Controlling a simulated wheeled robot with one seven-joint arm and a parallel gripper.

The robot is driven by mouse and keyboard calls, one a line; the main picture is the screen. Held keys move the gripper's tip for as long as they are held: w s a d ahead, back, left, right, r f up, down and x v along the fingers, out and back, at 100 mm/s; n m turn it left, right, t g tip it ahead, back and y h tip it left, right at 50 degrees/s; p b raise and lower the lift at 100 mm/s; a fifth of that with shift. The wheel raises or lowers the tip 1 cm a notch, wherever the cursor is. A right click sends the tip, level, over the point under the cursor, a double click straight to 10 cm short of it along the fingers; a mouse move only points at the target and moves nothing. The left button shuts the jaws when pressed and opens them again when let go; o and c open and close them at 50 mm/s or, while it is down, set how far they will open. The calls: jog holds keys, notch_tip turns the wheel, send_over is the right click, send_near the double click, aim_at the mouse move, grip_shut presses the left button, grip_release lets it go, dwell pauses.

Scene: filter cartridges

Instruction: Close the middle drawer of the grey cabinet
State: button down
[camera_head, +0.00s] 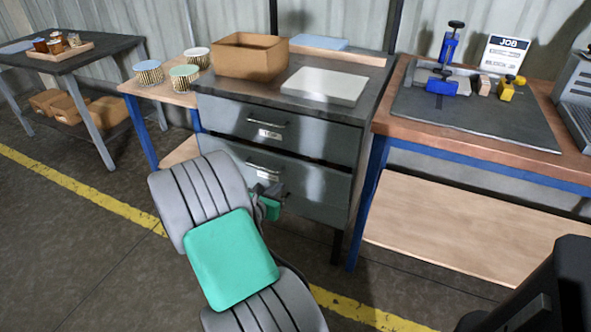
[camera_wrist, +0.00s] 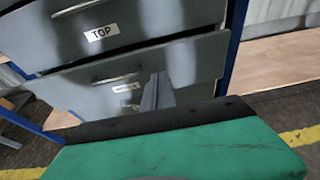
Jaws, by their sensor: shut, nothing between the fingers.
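The grey cabinet (camera_head: 362,150) stands in the middle of the head view with its drawer fronts facing me. The top drawer (camera_head: 300,133) has a bar handle and a label reading TOP, clear in the wrist view (camera_wrist: 150,30). The middle drawer (camera_head: 315,182) is below it, with a handle and a small label; it also shows in the wrist view (camera_wrist: 200,65). A dark gap runs above its front; how far it stands out is hard to tell. My gripper (camera_head: 270,192) is shut and empty at the middle drawer's front, its fingers (camera_wrist: 157,85) right of the label. Contact is unclear.
A cardboard box (camera_head: 248,58) and a white slab (camera_head: 325,86) lie on the cabinet top. Pleated cartridges (camera_head: 149,73) stand on a side bench at left. A wooden workbench (camera_head: 470,150) with blue legs stands close at right. Floor in front is clear.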

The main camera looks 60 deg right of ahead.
jog(key=b, duration=0.3)
send_near(300, 166)
notch_tip(300, 166, down, 3)
jog(key=d, duration=0.6)
jog(key=shift+w+r, duration=0.25)
jog(key=shift+r, duration=0.1)
jog(key=shift+d, duration=0.1)
